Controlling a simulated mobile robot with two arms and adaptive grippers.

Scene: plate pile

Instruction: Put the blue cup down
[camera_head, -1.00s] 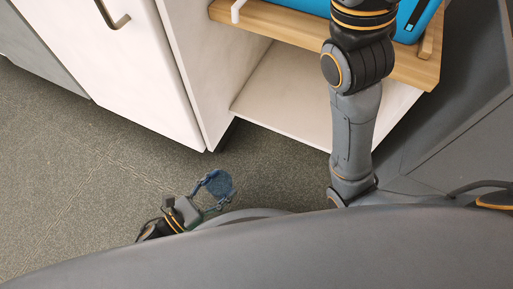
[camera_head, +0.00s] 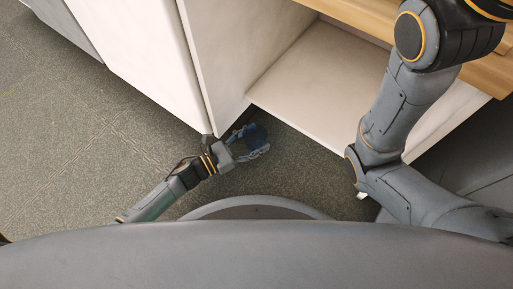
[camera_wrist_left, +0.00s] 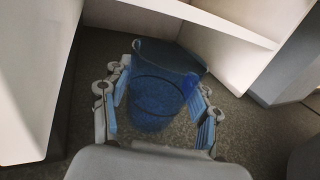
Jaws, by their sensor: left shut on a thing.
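My left gripper (camera_head: 246,142) is shut on the blue cup (camera_head: 255,137), low beside the white cabinet's front edge. In the left wrist view the cup (camera_wrist_left: 158,88) is see-through blue and sits between the two blue-padded fingers of the gripper (camera_wrist_left: 160,112). The cup's wide rim points away from the gripper's palm. Carpet shows through and around it. I cannot tell how far above the floor it is. My right gripper is not visible; only my right arm shows at the right of the head view.
A white cabinet (camera_head: 140,60) stands at the upper left. Beside it is an open white lower shelf (camera_head: 325,85) under a wooden top (camera_head: 372,18). Grey carpet (camera_head: 70,140) is bare at the left. My right arm hangs in front of the shelf's right side.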

